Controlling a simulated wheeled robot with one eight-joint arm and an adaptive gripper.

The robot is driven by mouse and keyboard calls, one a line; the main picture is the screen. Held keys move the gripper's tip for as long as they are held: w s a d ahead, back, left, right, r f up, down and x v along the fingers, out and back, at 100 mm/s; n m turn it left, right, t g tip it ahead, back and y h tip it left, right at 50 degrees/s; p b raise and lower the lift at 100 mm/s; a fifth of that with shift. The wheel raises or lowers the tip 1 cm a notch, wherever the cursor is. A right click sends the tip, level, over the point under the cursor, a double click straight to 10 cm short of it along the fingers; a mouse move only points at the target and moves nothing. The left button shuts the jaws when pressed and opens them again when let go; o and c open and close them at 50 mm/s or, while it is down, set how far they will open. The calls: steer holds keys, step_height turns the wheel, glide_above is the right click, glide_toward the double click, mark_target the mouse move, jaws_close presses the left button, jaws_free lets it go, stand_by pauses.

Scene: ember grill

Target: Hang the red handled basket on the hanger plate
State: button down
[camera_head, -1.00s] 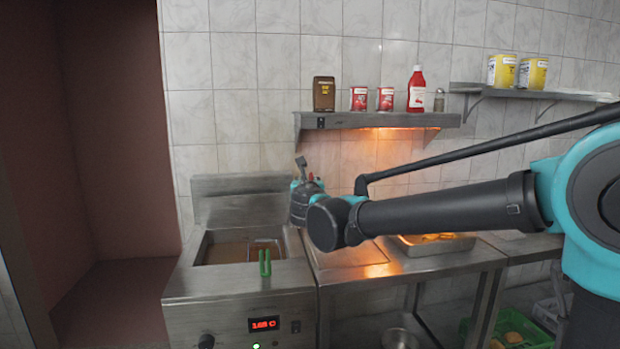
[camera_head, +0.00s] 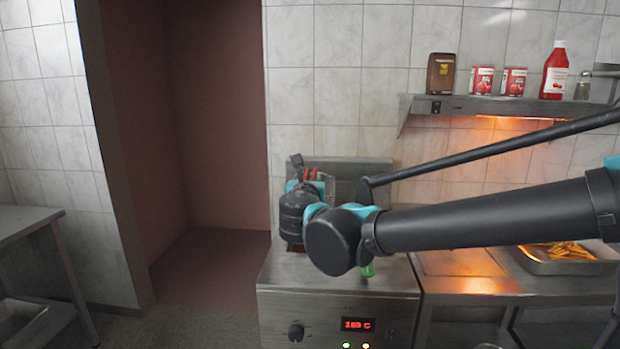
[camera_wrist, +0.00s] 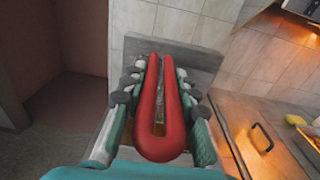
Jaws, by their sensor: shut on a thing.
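The red handle (camera_wrist: 160,140) of the basket lies lengthwise between the fingers of my gripper (camera_wrist: 160,95) in the wrist view, and the fingers press on it from both sides. A bit of red handle (camera_head: 311,173) also shows at my gripper in the head view. The basket's wire body is mostly hidden in both views. A grey steel upright plate (camera_head: 350,176), which looks like the hanger plate, stands at the back of the fryer. It also shows beyond the handle in the wrist view (camera_wrist: 200,62). My gripper is in front of it, above the fryer. Contact cannot be told.
A green handle (camera_head: 367,270) is at the fryer front (camera_head: 340,305), partly behind my arm. A shelf (camera_head: 490,107) with cans and bottles is at right. A tray of fries (camera_head: 560,255) sits below it. A steel table (camera_head: 30,222) is at left.

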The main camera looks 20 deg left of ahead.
steer(key=shift+w+a+f, duration=0.15)
steer(key=shift+w+f, duration=0.4)
steer(key=shift+w, duration=0.2)
steer(key=shift+w+a+f, duration=0.2)
steer(key=shift+w+f, duration=0.3)
steer(key=shift+w, duration=0.3)
steer(key=shift+w+a+f, duration=0.15)
steer(key=shift+w+f, duration=0.4)
steer(key=shift+w, duration=0.2)
steer(key=shift+f, duration=0.35)
steer(key=c, duration=1.1)
jaws_free()
steer(key=shift+f, duration=0.1)
